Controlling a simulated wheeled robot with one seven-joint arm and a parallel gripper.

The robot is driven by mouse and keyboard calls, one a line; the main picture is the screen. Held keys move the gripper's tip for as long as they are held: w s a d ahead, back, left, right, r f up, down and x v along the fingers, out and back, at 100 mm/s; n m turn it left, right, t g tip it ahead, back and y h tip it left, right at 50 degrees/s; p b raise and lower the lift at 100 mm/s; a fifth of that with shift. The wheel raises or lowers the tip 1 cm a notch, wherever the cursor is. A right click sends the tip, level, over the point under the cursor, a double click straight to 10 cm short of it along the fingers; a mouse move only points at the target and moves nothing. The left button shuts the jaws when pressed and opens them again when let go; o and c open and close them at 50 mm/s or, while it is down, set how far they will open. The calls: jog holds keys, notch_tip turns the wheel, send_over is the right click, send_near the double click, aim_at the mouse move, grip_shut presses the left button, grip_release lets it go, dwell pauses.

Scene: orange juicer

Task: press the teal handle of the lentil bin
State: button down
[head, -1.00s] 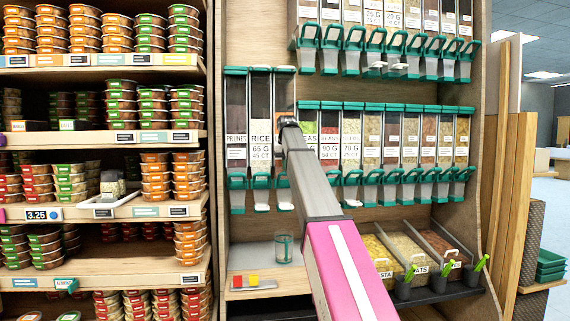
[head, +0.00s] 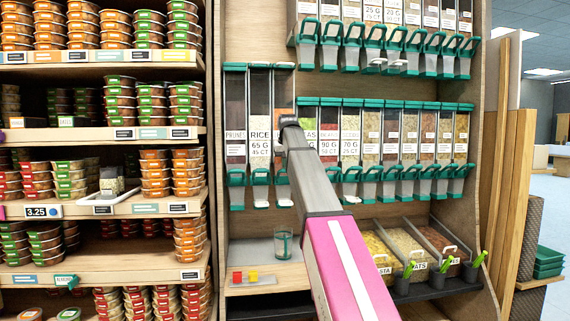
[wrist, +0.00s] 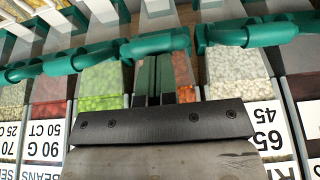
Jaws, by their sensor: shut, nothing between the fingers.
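The lentil bin (wrist: 182,72) shows orange-red contents in the wrist view, between the green peas bin and the rice bin. Its label is hidden behind my wrist. In the head view my arm covers most of this bin, and only part of its teal handle (head: 281,170) shows left of the arm. In the wrist view, which looks upside down, the teal handle (wrist: 155,45) lies just beyond my fingertips. My gripper (wrist: 153,62) is shut and empty, with dark green fingers in front of the bin. I cannot tell whether they touch the handle.
The rice bin (head: 260,105) and peas bin (wrist: 100,90) stand close on either side, with similar teal handles. Shelves of tubs (head: 100,200) stand left.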

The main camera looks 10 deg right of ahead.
jog(key=shift+s+f+t, duration=0.25)
jog(key=shift+s+t, duration=0.05)
jog(key=shift+t, duration=0.4)
jog(key=s+f+t, duration=0.3)
jog(key=f, duration=0.2)
jog(key=shift+s+f, duration=0.15)
jog(key=shift+f, duration=0.15)
dwell(0.5)
dwell(0.3)
